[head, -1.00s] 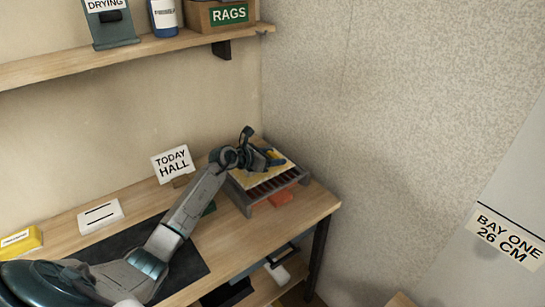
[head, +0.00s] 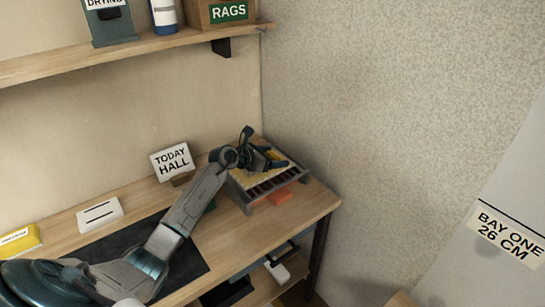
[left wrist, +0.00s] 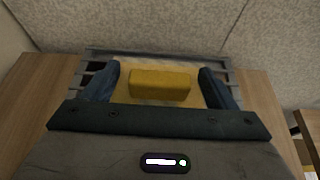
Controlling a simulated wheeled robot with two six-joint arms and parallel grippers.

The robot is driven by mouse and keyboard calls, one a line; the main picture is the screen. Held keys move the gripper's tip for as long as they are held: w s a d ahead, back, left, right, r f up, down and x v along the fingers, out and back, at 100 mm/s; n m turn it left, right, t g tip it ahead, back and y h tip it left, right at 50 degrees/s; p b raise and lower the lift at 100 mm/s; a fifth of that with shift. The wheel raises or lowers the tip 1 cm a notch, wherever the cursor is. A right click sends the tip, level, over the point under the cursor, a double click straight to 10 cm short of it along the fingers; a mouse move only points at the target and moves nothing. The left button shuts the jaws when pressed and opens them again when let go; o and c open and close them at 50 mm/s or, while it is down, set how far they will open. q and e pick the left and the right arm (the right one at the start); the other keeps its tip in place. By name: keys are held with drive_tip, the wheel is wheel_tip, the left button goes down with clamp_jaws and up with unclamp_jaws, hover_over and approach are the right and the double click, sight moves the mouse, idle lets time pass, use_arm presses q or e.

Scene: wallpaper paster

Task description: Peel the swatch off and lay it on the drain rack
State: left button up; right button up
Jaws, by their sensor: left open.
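The drain rack (head: 249,203) is a grey slatted frame at the right end of the bench. A yellow and cream sheet, seemingly the swatch (head: 246,179), lies over its slats. My left gripper (head: 274,159) is over the rack and hides part of the sheet. In the left wrist view, the open fingers (left wrist: 159,72) stand either side of a mustard-yellow block (left wrist: 160,86), with a gap on both sides. The block sits on the paler swatch (left wrist: 127,99), and rack bars show beyond the fingers. My right gripper is not in view.
A TODAY HALL sign (head: 172,161) stands left of the rack. A dark mat (head: 110,247) lies under my left arm. An orange-red item (head: 280,196) is under the rack front. Speckled wall closes in behind and right. A shelf (head: 130,51) hangs above.

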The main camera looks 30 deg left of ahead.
use_arm(q)
drive_tip(key=b+v, duration=0.1)
drive_tip(key=v, duration=0.7)
drive_tip(key=shift+s+a, duration=0.2)
drive_tip(key=shift+s, duration=0.15)
drive_tip(key=shift+v, duration=1.05)
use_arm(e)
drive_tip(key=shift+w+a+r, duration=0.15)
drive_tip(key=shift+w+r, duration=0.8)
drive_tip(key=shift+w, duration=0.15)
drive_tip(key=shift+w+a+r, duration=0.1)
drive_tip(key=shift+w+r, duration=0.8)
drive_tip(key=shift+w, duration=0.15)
